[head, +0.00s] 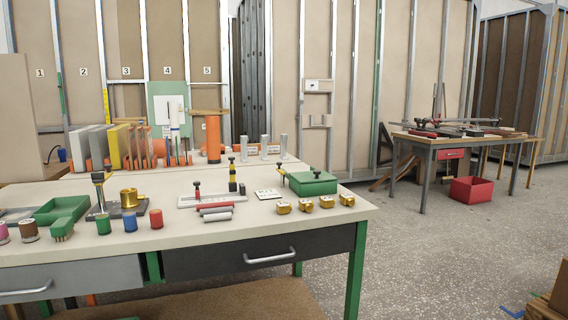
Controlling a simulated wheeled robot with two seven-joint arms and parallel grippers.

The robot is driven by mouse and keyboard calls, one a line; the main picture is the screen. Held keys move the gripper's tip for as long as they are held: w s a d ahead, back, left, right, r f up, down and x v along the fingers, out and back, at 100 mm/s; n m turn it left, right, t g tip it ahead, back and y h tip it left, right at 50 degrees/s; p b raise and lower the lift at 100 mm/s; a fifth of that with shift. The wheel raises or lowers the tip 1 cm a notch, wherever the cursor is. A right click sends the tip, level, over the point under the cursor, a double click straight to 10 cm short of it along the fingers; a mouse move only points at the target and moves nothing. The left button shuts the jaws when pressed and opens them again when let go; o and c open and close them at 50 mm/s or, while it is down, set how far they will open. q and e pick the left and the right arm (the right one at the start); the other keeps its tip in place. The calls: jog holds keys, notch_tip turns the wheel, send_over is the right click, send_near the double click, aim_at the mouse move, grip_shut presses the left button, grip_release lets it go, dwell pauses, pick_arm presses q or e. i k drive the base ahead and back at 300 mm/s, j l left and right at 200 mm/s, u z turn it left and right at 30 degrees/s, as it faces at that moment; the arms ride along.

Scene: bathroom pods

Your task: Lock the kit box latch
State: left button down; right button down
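I cannot tell whether this is the latch, or whether a latch is locked. Neither of my grippers is in view.
Brass blocks (326,202) line the right front of the bench. A slotted grey fixture (212,199), a brass cylinder (129,198), coloured spools (130,221) and a green open tray (60,209) stand further left. Open floor lies right of the bench, before another table (432,140).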

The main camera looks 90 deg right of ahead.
aim_at(279, 163)
jog(key=z, duration=1.2)
